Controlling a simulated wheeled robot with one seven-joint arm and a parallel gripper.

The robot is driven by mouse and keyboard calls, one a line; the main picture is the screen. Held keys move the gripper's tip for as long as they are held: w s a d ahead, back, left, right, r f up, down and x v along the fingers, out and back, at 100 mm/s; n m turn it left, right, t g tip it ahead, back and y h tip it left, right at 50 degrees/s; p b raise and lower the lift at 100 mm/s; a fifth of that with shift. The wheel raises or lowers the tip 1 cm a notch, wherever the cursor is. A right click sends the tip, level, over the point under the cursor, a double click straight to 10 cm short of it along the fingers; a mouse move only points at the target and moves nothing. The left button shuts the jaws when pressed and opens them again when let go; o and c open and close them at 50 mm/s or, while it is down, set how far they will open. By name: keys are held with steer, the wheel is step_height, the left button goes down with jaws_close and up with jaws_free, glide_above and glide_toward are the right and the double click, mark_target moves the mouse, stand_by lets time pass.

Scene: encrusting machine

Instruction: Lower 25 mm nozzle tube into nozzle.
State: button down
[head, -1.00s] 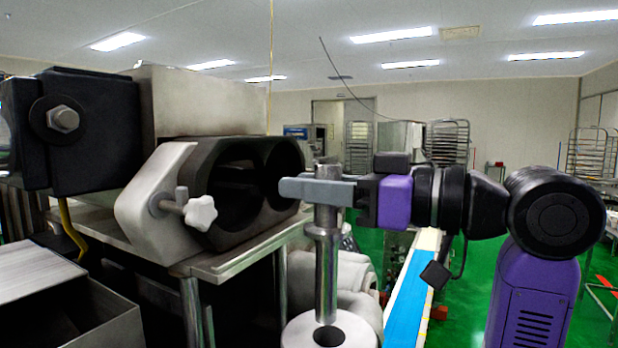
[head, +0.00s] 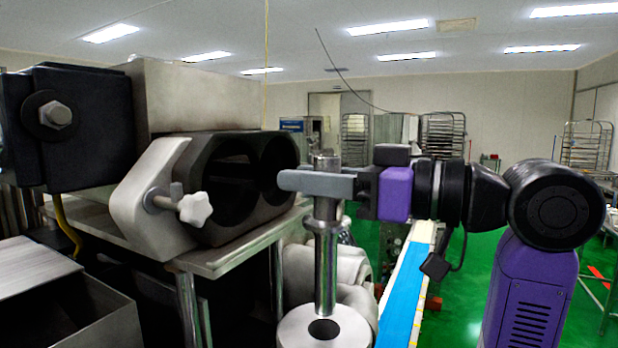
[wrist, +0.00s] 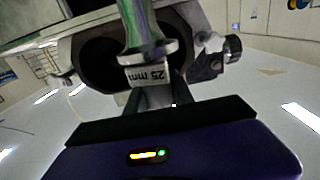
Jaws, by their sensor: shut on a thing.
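The 25 mm nozzle tube (head: 326,262) is a shiny metal tube with a collar, and it stands upright in the head view. My gripper (head: 318,184) is shut on its upper part from the right. The nozzle (head: 348,331) is a round pale metal piece with a dark central hole, at the bottom edge. The tube's lower end shows just above and behind that hole in the picture; I cannot tell whether it touches the nozzle. In the wrist view the tube (wrist: 143,28) rises between the fingers, with a "25 mm" label near the grip. The nozzle is not visible there.
A dark double-bore housing (head: 230,185) with a pale clamp and white star knob (head: 195,208) stands close to the left of the tube on a steel table (head: 225,255). A blue conveyor belt (head: 405,300) runs behind to the right. An open metal box (head: 85,315) is at lower left.

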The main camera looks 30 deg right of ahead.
mark_target(309, 216)
steer(key=shift+f+b, duration=2.15)
steer(key=shift+f, duration=0.75)
steer(key=shift+f, duration=0.1)
steer(key=shift+f+b, duration=3.3)
steer(key=shift+f, duration=1.15)
steer(key=c, duration=0.8)
jaws_free()
